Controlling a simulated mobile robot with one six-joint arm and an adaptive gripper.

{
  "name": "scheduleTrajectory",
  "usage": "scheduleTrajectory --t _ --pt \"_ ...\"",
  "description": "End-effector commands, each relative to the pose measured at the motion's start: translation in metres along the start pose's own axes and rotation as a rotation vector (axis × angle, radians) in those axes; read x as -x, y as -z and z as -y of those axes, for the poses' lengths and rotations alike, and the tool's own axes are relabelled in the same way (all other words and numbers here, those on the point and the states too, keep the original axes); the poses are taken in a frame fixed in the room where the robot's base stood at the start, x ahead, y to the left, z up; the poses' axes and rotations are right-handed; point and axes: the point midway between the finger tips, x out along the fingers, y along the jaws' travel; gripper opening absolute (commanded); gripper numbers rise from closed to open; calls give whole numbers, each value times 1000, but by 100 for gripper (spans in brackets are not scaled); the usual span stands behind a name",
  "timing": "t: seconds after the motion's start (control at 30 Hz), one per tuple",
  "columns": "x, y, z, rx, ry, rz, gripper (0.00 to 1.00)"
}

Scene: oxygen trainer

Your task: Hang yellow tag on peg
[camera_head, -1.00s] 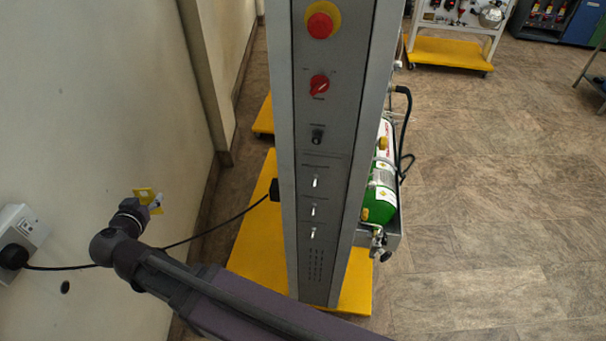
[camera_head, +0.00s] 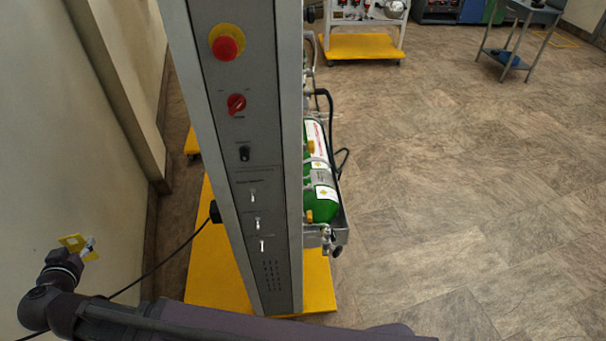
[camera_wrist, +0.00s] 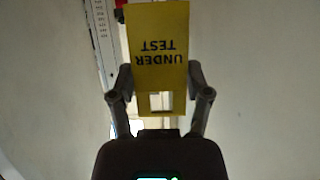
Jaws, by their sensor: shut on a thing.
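The yellow tag (camera_wrist: 158,45) shows large in the wrist view, with "UNDER TEST" upside down on it and a rectangular slot at its near end. My gripper (camera_wrist: 158,85) is shut on the tag, one finger at each side edge. In the head view the tag (camera_head: 74,243) shows small at the lower left, held by my gripper (camera_head: 84,250) in front of the pale wall. No peg can be made out in either view.
A tall grey control column (camera_head: 240,130) with a red button stands right of my gripper on a yellow base (camera_head: 205,270). A green cylinder (camera_head: 320,175) is mounted behind it. A black cable (camera_head: 165,258) runs from the column towards the left. Open floor (camera_head: 450,220) lies to the right.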

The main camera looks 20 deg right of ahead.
Motion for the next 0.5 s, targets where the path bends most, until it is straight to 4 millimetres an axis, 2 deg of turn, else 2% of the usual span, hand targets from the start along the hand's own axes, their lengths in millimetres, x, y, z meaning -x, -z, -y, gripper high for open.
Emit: scheduleTrajectory --t 0.03,0.2,0.5 --pt "4 11 0 0 0 0 40" --pt "10 24 0 0 0 0 40" --pt "11 26 0 0 0 0 40"
